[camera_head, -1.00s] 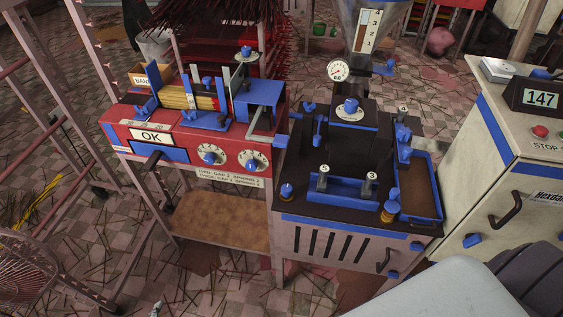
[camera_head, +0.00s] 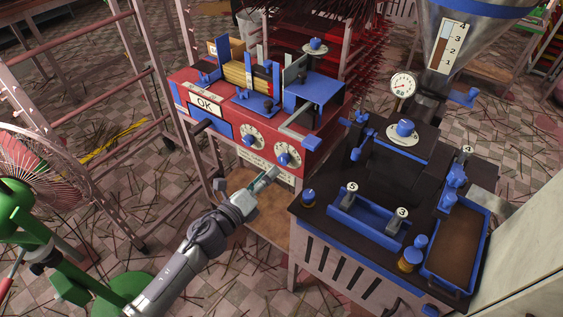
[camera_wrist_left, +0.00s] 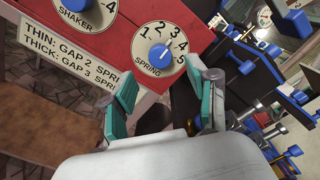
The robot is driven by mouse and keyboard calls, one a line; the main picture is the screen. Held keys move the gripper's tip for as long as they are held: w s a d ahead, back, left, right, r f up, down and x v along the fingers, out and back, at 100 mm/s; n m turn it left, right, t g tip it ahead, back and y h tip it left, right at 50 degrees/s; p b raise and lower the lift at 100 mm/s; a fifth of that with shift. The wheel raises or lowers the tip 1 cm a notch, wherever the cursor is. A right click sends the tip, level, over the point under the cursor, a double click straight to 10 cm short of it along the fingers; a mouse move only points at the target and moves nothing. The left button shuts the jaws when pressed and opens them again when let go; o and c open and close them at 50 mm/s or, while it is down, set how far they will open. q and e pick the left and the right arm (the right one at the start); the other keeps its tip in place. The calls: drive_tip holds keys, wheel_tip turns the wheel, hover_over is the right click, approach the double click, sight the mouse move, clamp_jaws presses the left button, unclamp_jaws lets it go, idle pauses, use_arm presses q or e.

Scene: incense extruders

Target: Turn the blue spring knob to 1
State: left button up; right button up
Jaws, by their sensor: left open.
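The blue spring knob (camera_wrist_left: 160,55) sits on a round white dial marked SPRING, numbered 1 to 5, on the red front panel. In the head view the spring knob (camera_head: 286,157) is the right one of two dials. My left gripper (camera_head: 264,181) is open just in front of and below that dial. In the left wrist view its teal-padded fingers (camera_wrist_left: 164,102) are spread, with nothing between them, and the knob is beyond the fingertips, apart from them. My right gripper is not in view.
The shaker knob (camera_head: 251,138) is left of the spring dial. A label (camera_wrist_left: 68,68) about gap and spring settings lies below the dials. A grey-blue bracket (camera_head: 297,131) juts out near the panel's right end. The dark extruder machine (camera_head: 330,225) stands to the right.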

sight(282, 161)
use_arm(q)
drive_tip(key=x, duration=0.4)
drive_tip(key=shift+w+d+f+b, duration=0.1)
drive_tip(key=shift+w+d+b, duration=0.1)
drive_tip(key=shift+w+b, duration=0.2)
drive_tip(key=shift+w+d, duration=0.45)
drive_tip(key=shift+w, duration=0.1)
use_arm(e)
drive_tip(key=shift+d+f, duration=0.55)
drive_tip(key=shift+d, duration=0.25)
use_arm(q)
drive_tip(key=shift+c, duration=0.2)
clamp_jaws()
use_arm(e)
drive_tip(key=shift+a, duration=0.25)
